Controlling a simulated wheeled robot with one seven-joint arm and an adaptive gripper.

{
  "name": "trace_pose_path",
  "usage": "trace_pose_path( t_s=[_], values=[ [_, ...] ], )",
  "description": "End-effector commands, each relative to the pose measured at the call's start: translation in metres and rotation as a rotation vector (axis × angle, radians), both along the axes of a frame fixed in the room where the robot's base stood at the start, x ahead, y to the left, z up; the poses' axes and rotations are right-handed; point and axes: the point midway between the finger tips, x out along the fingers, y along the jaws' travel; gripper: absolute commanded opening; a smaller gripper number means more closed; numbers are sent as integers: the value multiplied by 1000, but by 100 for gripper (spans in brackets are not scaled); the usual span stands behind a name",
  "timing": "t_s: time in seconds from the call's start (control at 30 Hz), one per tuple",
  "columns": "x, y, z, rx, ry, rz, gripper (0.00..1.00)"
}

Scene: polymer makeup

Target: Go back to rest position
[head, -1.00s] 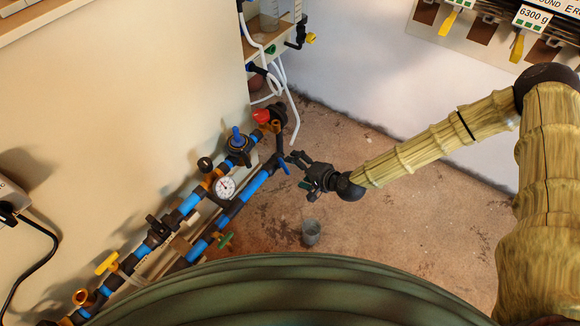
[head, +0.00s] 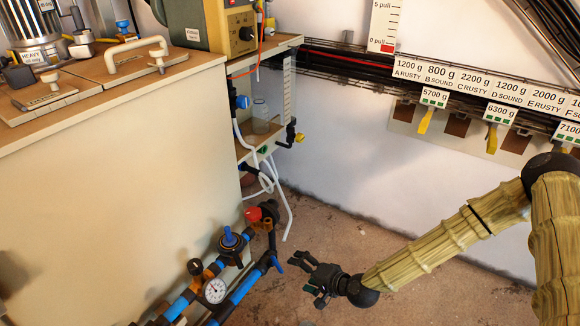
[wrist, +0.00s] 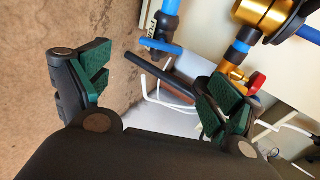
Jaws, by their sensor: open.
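My gripper (head: 312,276) is at the end of my yellowish, bamboo-like arm, low over the brown floor in the head view. It is to the right of the blue pipes and their valves. In the wrist view my gripper (wrist: 150,85) has its green-padded fingers spread wide, with nothing between them. A blue valve handle (wrist: 160,45) and a dark pipe end (wrist: 150,75) show beyond the fingers and appear apart from them.
Blue pipes with a gauge (head: 214,290) and a red-handled valve (head: 253,214) stand to the left. A shelf holding a glass jar (head: 260,115) is behind. A rail with weight labels (head: 490,85) runs along the wall. Floor (head: 430,285) around the gripper looks clear.

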Motion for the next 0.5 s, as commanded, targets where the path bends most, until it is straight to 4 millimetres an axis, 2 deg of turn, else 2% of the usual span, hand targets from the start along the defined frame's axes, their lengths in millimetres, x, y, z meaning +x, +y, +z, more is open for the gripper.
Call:
trace_pose_path(
  t_s=[0.17,0.27,0.37,0.5],
  values=[
    [-14,7,-6,-22,19,25,93],
    [-40,15,-17,-68,55,69,93],
    [-77,20,-33,-139,105,128,93],
    [-129,17,-53,-252,172,216,93]
  ],
)
